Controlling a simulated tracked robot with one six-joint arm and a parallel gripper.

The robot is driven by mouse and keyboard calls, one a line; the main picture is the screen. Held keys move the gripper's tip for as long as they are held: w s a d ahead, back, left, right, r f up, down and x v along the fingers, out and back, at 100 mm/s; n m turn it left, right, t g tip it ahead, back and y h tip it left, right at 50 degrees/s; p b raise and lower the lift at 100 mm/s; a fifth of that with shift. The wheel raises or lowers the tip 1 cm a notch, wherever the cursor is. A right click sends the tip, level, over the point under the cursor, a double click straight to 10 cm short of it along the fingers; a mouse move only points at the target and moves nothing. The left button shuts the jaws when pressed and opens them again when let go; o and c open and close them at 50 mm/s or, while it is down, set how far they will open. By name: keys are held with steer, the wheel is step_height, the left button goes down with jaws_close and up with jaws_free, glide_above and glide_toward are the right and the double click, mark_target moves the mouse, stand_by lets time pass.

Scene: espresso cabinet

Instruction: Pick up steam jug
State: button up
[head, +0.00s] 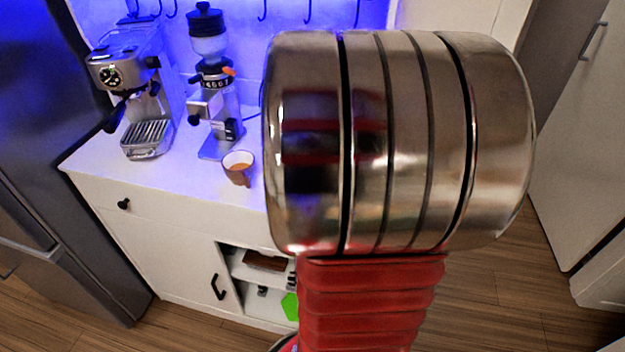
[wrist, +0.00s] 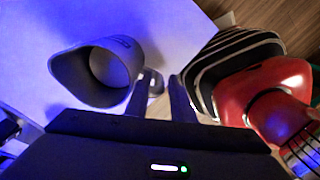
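The steam jug (wrist: 68,72) shows in the wrist view at the left, a grey, wide-mouthed vessel with its open top facing the camera. It stands on the white counter. My gripper (wrist: 158,92) is just to the right of the jug, with its two dark fingers apart. A small grey part, perhaps the jug's handle, shows between the fingers; I cannot tell whether they touch it. In the head view my arm covers the middle, and neither the jug nor the gripper can be made out.
Hooks hang on the back wall. Below is an open shelf (head: 262,275). A dark fridge (head: 45,130) stands at the left.

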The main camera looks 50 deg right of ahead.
steer(key=shift+c, duration=0.2)
stand_by(0.3)
jaws_close()
